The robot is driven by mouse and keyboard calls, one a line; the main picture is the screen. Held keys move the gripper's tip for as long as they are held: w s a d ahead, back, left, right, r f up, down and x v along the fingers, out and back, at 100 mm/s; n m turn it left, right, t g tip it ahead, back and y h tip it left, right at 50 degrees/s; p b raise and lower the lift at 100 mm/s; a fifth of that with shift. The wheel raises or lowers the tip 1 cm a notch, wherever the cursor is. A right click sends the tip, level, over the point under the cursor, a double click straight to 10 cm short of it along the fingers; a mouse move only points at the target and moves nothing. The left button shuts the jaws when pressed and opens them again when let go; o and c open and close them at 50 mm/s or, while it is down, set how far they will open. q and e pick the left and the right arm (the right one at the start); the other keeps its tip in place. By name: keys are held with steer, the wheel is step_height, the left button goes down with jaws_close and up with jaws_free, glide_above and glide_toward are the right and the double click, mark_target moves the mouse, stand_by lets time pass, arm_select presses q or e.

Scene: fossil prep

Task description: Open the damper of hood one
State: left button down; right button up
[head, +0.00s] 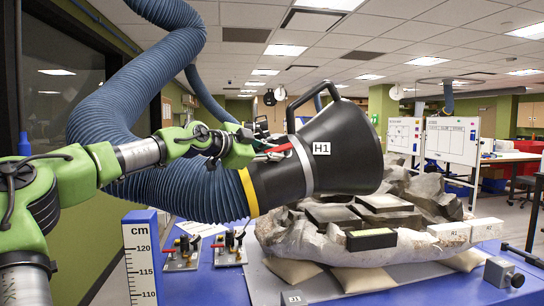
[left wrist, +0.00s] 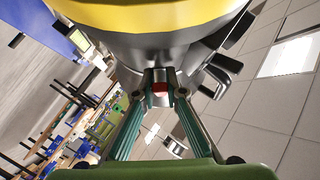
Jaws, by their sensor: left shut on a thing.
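Hood one (head: 345,145) is a black cone marked H1 with a silver band and a yellow ring, on a blue ribbed hose (head: 115,100). It is tilted, its wide mouth facing right above a pale rock block. A red damper lever (head: 278,149) shows on the near upper side of its neck. My left gripper (head: 264,150) reaches it from the left. In the left wrist view, my left gripper (left wrist: 160,88) is shut on the red-tipped lever (left wrist: 160,92), with the hood's neck and yellow ring (left wrist: 150,12) just beyond. My right gripper is out of view.
The rock block (head: 340,245) lies on cushions on a blue table (head: 215,285). Toggle clamps (head: 182,255) and a blue-and-white cm scale (head: 143,260) stand at the left front. A black loop handle (head: 310,100) rises from the hood. Whiteboards (head: 450,140) stand behind.

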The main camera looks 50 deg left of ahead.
arm_select(q)
steer(key=shift+r, duration=0.2)
steer(key=c, duration=2.2)
jaws_free()
steer(key=shift+c, duration=0.2)
steer(key=shift+o, duration=1)
steer(key=shift+w+f, duration=0.1)
steer(key=shift+f, duration=0.05)
steer(key=shift+s, duration=0.6)
steer(key=v, duration=1)
steer(key=shift+s, duration=0.4)
